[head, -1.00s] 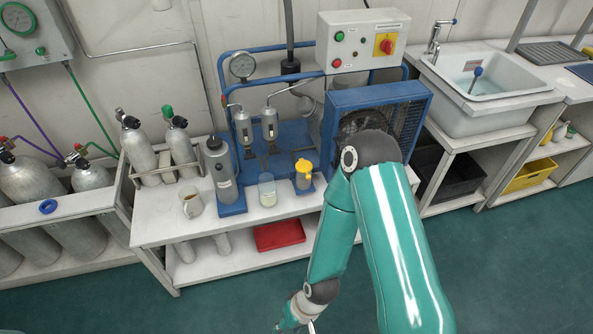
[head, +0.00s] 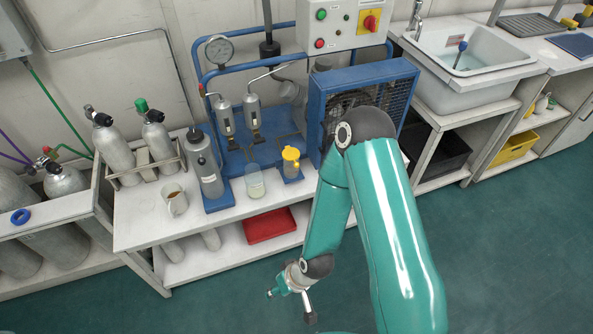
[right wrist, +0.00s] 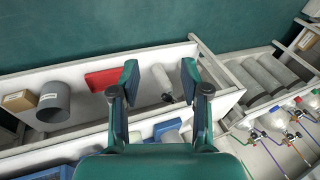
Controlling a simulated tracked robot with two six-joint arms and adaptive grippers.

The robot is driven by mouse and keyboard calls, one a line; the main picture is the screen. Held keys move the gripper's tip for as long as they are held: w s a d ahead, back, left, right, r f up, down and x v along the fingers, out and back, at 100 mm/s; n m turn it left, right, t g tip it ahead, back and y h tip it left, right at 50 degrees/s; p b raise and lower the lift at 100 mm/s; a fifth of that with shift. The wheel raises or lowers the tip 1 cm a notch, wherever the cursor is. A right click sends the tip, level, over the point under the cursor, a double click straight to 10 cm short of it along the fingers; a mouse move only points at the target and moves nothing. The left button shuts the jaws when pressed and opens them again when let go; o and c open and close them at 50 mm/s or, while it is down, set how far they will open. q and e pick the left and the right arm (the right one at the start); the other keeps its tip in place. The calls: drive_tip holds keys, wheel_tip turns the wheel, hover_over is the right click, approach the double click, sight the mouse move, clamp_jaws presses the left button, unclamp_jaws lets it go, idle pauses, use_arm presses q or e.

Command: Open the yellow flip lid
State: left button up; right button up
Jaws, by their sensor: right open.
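The lid looks closed. My right gripper (right wrist: 158,80) is open and empty in the right wrist view, with its two fingers apart over the bench's lower shelf. In the head view, my right wrist hangs in front of the bench, low and apart from the jar. The jar is not clearly visible in the right wrist view. My left gripper is not in view.
Beside the jar stand a glass beaker (head: 255,181), a grey bottle (head: 206,167) and a mug (head: 174,199). Behind is a blue compressor frame (head: 314,105). A red tray (head: 269,226) lies on the lower shelf. The green floor (head: 510,240) in front is clear.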

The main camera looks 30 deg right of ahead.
drive_tip(key=w+d+f+t+h+b, duration=0.1)
drive_tip(key=w+d+f+t+b, duration=0.3)
drive_tip(key=w+d+b, duration=0.3)
drive_tip(key=n+t+h+b, duration=0.1)
drive_tip(key=t+h+b, duration=0.6)
drive_tip(key=t+b, duration=0.4)
approach(296, 165)
use_arm(q)
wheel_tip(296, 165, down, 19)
drive_tip(key=shift+p, duration=0.35)
use_arm(e)
drive_tip(key=x, duration=0.6)
drive_tip(key=f+x, duration=0.1)
drive_tip(key=x, duration=0.3)
drive_tip(key=shift+d, duration=0.15)
drive_tip(key=shift+s, duration=0.1)
drive_tip(key=shift+c, duration=0.2)
drive_tip(key=c, duration=0.8)
clamp_jaws()
